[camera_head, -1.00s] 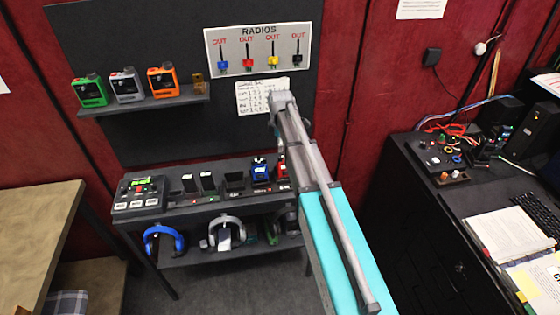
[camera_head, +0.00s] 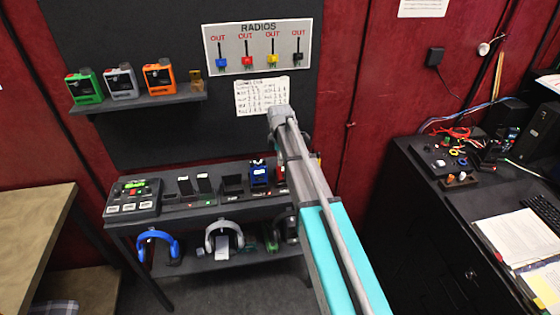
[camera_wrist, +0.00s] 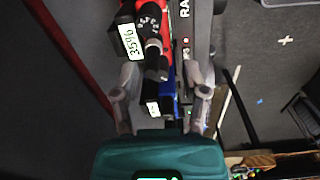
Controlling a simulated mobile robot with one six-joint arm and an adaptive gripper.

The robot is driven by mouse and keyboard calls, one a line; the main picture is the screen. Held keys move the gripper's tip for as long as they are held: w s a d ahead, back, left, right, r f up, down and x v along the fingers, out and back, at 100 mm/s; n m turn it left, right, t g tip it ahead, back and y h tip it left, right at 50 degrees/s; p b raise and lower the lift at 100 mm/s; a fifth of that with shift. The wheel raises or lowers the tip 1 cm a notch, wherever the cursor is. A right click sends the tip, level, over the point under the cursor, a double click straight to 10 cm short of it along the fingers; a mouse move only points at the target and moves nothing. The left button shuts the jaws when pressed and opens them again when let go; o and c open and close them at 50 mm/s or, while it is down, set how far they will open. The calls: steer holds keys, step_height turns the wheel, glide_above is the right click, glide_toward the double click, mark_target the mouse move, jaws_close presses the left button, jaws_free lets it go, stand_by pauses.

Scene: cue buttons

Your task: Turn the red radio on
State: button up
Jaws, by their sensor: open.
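The red radio (camera_wrist: 126,12) is at the top of the wrist view, with a black dial, a dark knob or antenna and a white label that seems to read 3596. My gripper (camera_wrist: 163,78) is open, its two pale fingers apart below the radio in that picture. Whether they touch anything cannot be told. In the head view only a sliver of the red radio (camera_head: 280,174) shows beside my arm, and my gripper is hidden. A blue radio (camera_head: 259,173) stands left of it in the charging rack; blue also shows between the fingers (camera_wrist: 168,103).
The charging rack (camera_head: 205,198) carries several slots and a button box (camera_head: 132,197). Headphones (camera_head: 222,237) hang below. Green, grey and orange radios (camera_head: 158,76) stand on a wall shelf (camera_head: 140,104). A black desk (camera_head: 430,215) is at right.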

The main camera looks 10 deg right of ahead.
stand_by(0.3)
jaws_close()
steer(key=shift+m, duration=3.2)
jaws_free()
